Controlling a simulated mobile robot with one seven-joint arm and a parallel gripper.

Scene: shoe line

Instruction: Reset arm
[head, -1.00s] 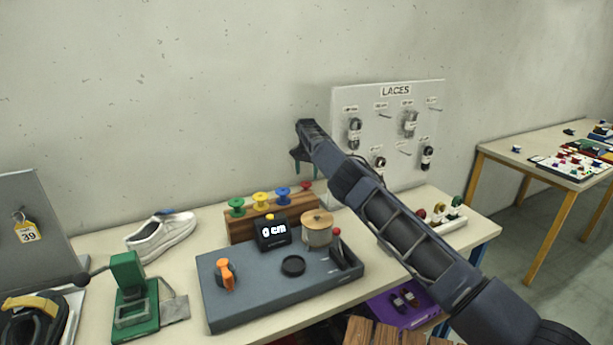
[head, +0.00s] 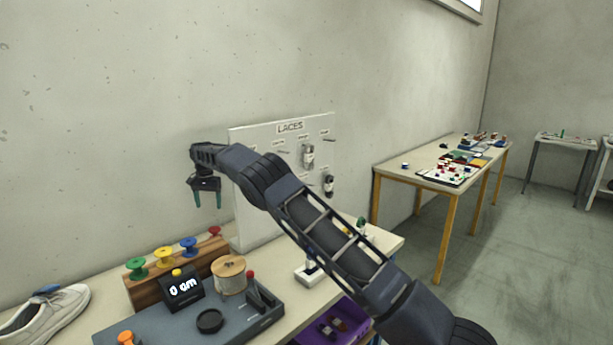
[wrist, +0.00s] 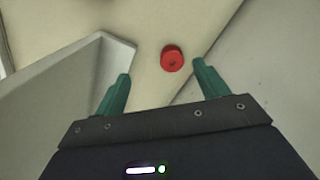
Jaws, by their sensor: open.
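My gripper (head: 207,198) is open and empty, with its two green fingers pointing down. In the head view it hangs in the air left of the laces board (head: 238,190), above the row of coloured spools. In the wrist view the gripper (wrist: 160,85) has its fingers wide apart. A red spool (wrist: 172,58) shows below and beyond the fingertips, apart from them. My arm crosses the head view from lower right and hides part of the board and table.
Below are a wooden spool rack (head: 146,293), a small display (head: 183,290), a wooden-topped round container (head: 231,278) and a grey base (head: 165,328). A white shoe (head: 48,312) lies at left. A purple bin (head: 335,325) sits low. Another table (head: 395,172) stands right, with open floor beyond.

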